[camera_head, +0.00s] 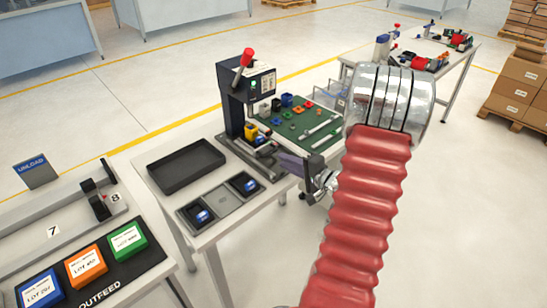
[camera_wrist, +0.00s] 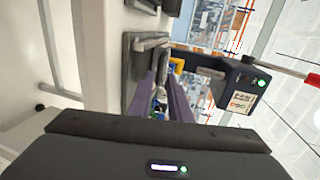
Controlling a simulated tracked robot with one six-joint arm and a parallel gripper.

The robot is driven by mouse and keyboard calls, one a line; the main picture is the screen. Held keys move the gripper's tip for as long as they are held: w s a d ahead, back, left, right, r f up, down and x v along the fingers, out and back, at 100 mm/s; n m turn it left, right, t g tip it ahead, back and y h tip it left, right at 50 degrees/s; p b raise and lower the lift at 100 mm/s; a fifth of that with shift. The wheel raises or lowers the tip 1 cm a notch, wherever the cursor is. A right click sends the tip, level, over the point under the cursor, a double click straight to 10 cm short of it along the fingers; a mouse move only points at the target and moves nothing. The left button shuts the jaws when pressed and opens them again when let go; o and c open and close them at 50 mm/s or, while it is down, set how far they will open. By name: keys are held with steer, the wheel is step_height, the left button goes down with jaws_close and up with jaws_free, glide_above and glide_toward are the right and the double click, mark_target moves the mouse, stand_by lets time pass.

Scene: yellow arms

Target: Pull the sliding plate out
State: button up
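The small press (camera_head: 247,95) has a red-knobbed lever and stands on the table, and its dark head also shows in the wrist view (camera_wrist: 232,85). A yellow part (camera_head: 251,131) sits at its base, over the low metal sliding plate (camera_head: 264,150). My gripper (camera_head: 281,160) is at the front right of this base, with its purple-grey fingers pointing toward the plate. In the wrist view the two fingers (camera_wrist: 162,80) stand apart, with a gap between them where small blue and green bits show. Whether the fingertips touch the plate cannot be told.
A black tray (camera_head: 187,164) and a grey holder (camera_head: 222,203) with blue parts lie left of my gripper. A green mat (camera_head: 300,122) with small coloured parts and metal bars lies behind it.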

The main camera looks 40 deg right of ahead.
mark_target(274, 164)
steer(key=x, duration=0.6)
steer(key=shift+w, duration=0.25)
steer(key=shift+c, duration=0.3)
jaws_close()
steer(key=shift+f, duration=0.1)
